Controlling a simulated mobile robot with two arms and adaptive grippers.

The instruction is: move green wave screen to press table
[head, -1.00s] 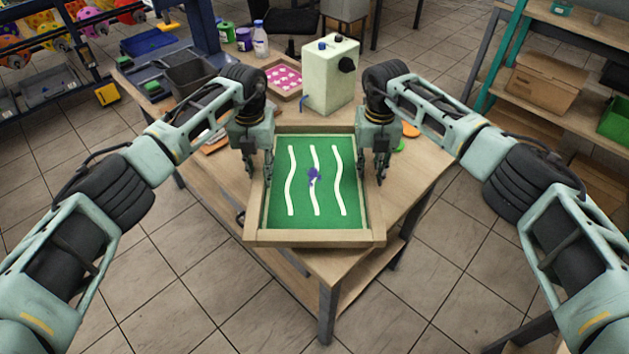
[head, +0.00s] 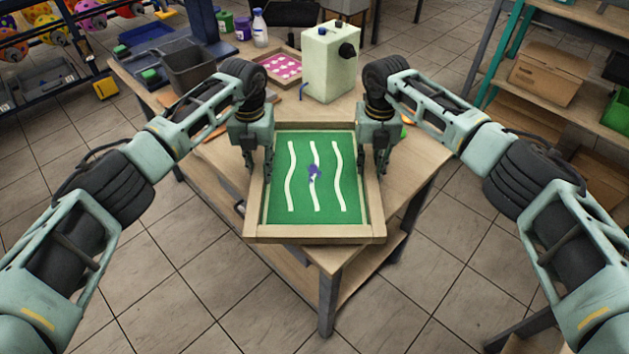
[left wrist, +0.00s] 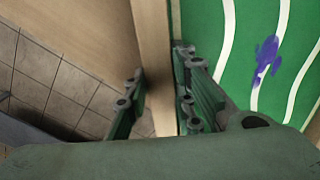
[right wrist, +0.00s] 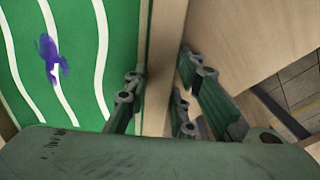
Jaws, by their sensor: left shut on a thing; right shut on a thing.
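The green wave screen (head: 327,200) is a wooden frame around a green panel with three white wavy stripes and a purple smear. It is in the middle of the head view, over the near part of the wooden table (head: 420,165). My left gripper (head: 259,170) is shut on the frame's left side bar, which also shows between the fingers in the left wrist view (left wrist: 155,60). My right gripper (head: 374,170) is shut on the right side bar, also seen in the right wrist view (right wrist: 165,60). I cannot tell whether the screen touches the tabletop.
A pale green box machine (head: 331,65) stands behind the screen. A pink patterned screen (head: 278,68), a dark bin (head: 188,70) and bottles (head: 260,28) are at the back left. A shelf with a cardboard box (head: 548,75) is at the right. Open tiled floor lies in front.

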